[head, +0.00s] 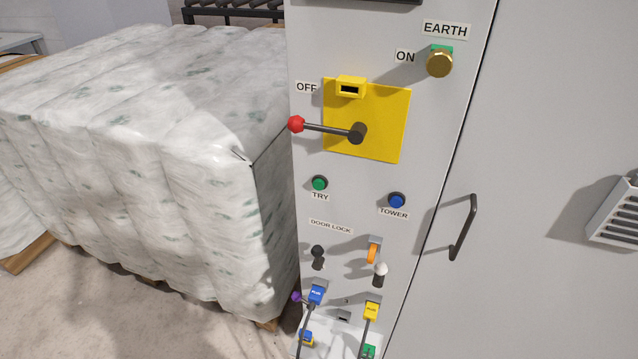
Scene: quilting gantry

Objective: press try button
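The try button (319,183) is a small round green button in a dark ring on the grey cabinet panel. Its label "TRY" (320,196) sits just below it. It is left of the blue tower button (396,200) and below the yellow plate (385,125) with the red-knobbed lever (330,129). Nothing covers the button. Neither of my grippers shows in the head view.
A large white-wrapped stack (160,150) on a pallet stands close at the left. Below are the door lock switches (317,258), plugs (371,311) and cables. A brass earth knob (440,63) and black door handle (464,228) stick out at the right.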

